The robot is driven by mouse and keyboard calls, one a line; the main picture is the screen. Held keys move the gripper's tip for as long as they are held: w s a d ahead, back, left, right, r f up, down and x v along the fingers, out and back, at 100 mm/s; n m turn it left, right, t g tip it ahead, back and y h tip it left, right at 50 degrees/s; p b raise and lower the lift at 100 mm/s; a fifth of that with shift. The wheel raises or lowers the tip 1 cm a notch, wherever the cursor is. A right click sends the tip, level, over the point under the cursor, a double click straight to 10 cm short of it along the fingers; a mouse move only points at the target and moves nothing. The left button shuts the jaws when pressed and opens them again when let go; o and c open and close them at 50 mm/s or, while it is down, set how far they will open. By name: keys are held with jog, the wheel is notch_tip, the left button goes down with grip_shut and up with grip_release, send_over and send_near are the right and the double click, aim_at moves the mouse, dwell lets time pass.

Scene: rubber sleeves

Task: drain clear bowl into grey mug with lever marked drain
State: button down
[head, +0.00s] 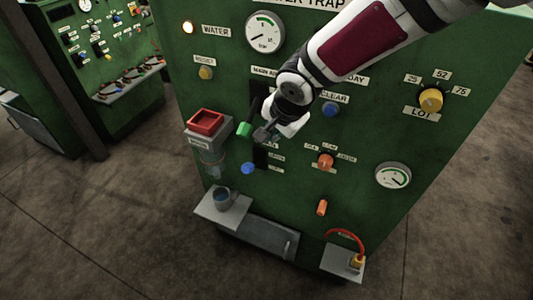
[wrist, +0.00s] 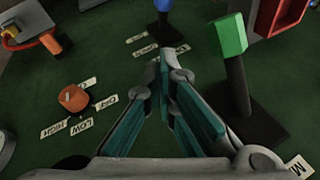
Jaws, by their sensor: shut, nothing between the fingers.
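The clear bowl (head: 212,160) hangs on the panel below a red-topped box (head: 205,122); I cannot tell its contents. The grey mug (head: 222,195) stands upright below it on a small grey shelf (head: 238,212). A blue-tipped lever (head: 248,168) is right of the bowl, with small labels I cannot read beside it; its blue tip shows at the wrist view's top edge (wrist: 168,5). A green-handled lever (head: 244,129) sits above it and shows large in the wrist view (wrist: 230,35). My gripper (head: 262,134) is shut and empty, just right of the green handle, its fingertips (wrist: 173,58) pointing towards the blue lever.
An orange knob (head: 325,161) is right of the levers, and another orange handle (head: 322,207) is lower. A shelf with a red hose (head: 345,235) juts out at the bottom right. The green lever and red box stand out from the panel beside my gripper.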

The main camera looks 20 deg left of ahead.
send_over(253, 165)
jog(key=d, duration=0.3)
notch_tip(253, 165, down, 10)
jog(key=f, duration=0.1)
jog(key=shift+w+a+f+b, duration=0.1)
jog(key=shift+a+f+b, duration=0.45)
jog(key=shift+b, duration=0.05)
